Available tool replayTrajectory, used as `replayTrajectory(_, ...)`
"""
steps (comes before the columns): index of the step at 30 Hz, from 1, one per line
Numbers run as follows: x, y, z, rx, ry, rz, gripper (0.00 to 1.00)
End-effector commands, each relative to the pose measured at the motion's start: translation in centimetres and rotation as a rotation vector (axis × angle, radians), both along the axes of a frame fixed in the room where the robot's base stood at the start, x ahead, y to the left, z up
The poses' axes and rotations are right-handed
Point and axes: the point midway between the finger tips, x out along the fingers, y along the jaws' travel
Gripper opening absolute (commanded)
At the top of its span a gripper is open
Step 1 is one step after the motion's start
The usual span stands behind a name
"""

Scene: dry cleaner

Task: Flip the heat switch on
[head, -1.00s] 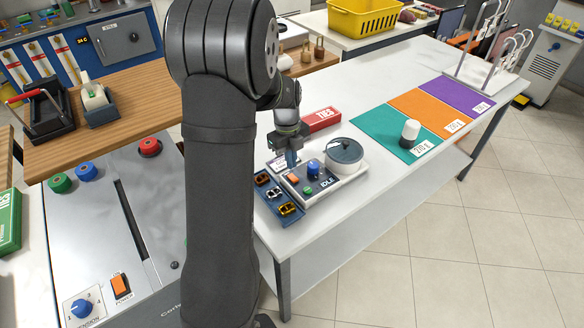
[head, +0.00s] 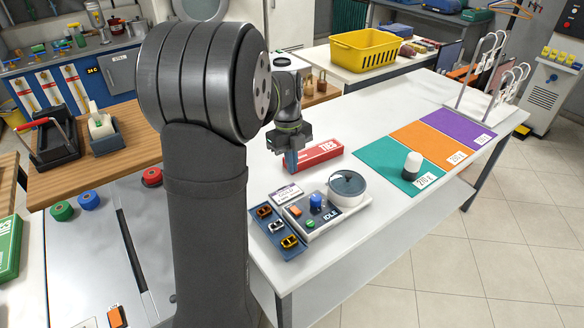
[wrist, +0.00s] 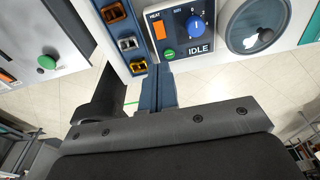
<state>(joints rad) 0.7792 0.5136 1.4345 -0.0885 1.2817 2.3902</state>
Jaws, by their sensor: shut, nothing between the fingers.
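The heat switch is a small orange rocker (head: 295,211) on the pale control unit (head: 352,206) on the white table. In the wrist view the orange rocker (wrist: 158,27) sits under the label HEAT, beside a blue knob (wrist: 196,27) and above a green button (wrist: 169,53). The unit's display reads IDLE (wrist: 198,48). Which way the rocker is tipped is too small to tell. My gripper (head: 291,168) points down with blue fingers shut and empty. It is above and behind the unit in the head view, apart from the switch.
A blue tray with several coloured clips (head: 270,230) adjoins the unit's left side. A red TIES box (head: 320,153) lies behind. Coloured mats (head: 376,162) with a white-topped cylinder (head: 412,166) are further right.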

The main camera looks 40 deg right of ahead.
Motion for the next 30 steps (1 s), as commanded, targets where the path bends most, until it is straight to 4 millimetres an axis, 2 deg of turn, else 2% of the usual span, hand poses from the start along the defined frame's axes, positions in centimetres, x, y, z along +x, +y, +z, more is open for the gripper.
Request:
replayTrajectory(3,-1.2,-0.1,0.2,-0.001,0.001,-0.002,0.0)
replayTrajectory(10,-1.1,-0.1,0.1,0.0,0.001,-0.001,0.0)
replayTrajectory(14,-1.2,-0.1,-0.6,0.001,0.003,-0.001,0.0)
replayTrajectory(17,-1.4,0.0,-2.0,0.002,0.003,-0.001,0.0)
replayTrajectory(30,-2.5,-0.1,-10.9,0.002,0.003,-0.002,0.0)
